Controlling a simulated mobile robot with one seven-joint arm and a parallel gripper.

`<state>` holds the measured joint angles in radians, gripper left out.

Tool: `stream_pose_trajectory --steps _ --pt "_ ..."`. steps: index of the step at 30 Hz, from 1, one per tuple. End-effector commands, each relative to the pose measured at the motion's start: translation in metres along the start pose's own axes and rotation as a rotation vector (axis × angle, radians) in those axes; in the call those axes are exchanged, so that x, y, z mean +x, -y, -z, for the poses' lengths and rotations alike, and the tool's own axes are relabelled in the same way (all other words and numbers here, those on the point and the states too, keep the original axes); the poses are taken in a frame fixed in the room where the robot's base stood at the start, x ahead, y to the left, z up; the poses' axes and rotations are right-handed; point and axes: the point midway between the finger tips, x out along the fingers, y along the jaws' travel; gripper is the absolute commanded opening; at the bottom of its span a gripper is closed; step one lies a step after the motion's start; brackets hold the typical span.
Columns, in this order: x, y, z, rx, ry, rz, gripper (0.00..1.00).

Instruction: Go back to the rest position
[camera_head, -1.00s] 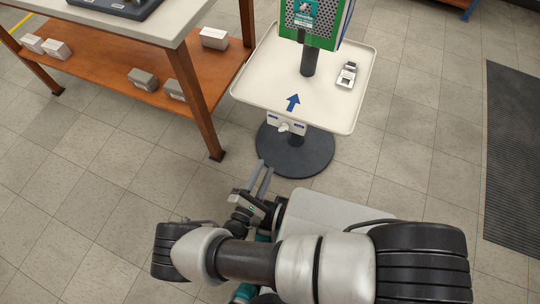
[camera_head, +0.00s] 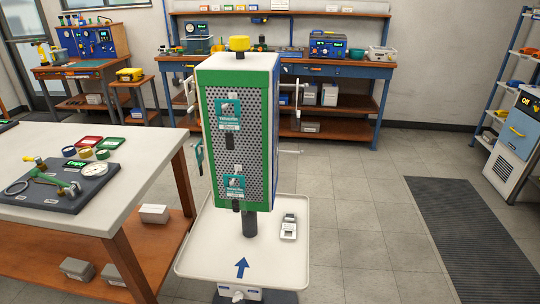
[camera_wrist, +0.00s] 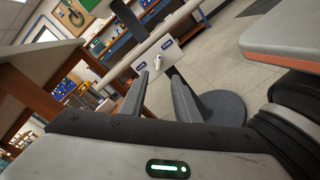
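My gripper (camera_wrist: 160,75) shows only in the wrist view. Its two fingers are apart with nothing between them, so it is open and empty. Beyond the fingertips is the white switch box (camera_wrist: 168,52) with a small knob and blue labels, on the front of the tray stand. The stand's dark round base (camera_wrist: 222,106) lies on the floor to the right of the fingers. In the head view my arm and gripper are out of sight. The stand's white tray (camera_head: 285,262) carries a green perforated cabinet (camera_head: 240,130) on a post and a small grey-white device (camera_head: 289,227).
A white-topped table (camera_head: 100,222) with a regulator board (camera_head: 60,188) stands close on the left. Workbenches (camera_head: 340,72) line the back wall. A blue cabinet (camera_head: 515,140) stands at the right. Tiled floor and a dark mat (camera_head: 470,235) lie open to the right.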

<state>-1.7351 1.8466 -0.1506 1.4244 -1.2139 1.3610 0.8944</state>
Motion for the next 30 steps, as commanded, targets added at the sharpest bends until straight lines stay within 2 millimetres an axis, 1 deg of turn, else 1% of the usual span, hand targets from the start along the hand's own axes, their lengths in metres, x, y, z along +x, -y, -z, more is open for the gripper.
stream_pose_trajectory --steps 1,3,5,6,8,9,11,12,14,15,17,18,20,21,22,23,24,26,27,29,30 --pt "0.006 -0.017 -0.007 0.03 0.036 0.064 0.29" --pt "0.017 -0.037 -0.023 0.067 0.095 0.175 0.29" --pt "0.028 -0.056 -0.04 0.105 0.15 0.284 0.29" --pt "0.036 -0.067 -0.053 0.131 0.184 0.358 0.29" --pt "0.048 -0.083 -0.074 0.173 0.231 0.465 0.29" --pt "0.055 -0.093 -0.089 0.203 0.259 0.536 0.29" --pt "0.066 -0.107 -0.113 0.251 0.299 0.64 0.29" --pt "0.073 -0.116 -0.129 0.285 0.322 0.708 0.29" --pt "0.083 -0.128 -0.154 0.341 0.353 0.806 0.29" --pt "0.089 -0.135 -0.171 0.382 0.369 0.87 0.29" --pt "0.097 -0.145 -0.198 0.446 0.393 0.962 0.29" --pt "0.102 -0.15 -0.216 0.492 0.407 1.021 0.29" --pt "0.108 -0.158 -0.245 0.563 0.424 1.102 0.29" --pt "0.111 -0.163 -0.263 0.615 0.432 1.154 0.29" --pt "0.113 -0.166 -0.277 0.654 0.437 1.191 0.29" --pt "0.114 -0.168 -0.291 0.694 0.442 1.226 0.29" --pt "0.116 -0.172 -0.31 0.751 0.446 1.27 0.29" --pt "0.116 -0.176 -0.338 0.838 0.449 1.327 0.29" --pt "0.116 -0.179 -0.356 0.898 0.449 1.362 0.29" --pt "0.114 -0.181 -0.383 0.993 0.448 1.406 0.29" --pt "0.111 -0.183 -0.4 1.057 0.445 1.429 0.29"
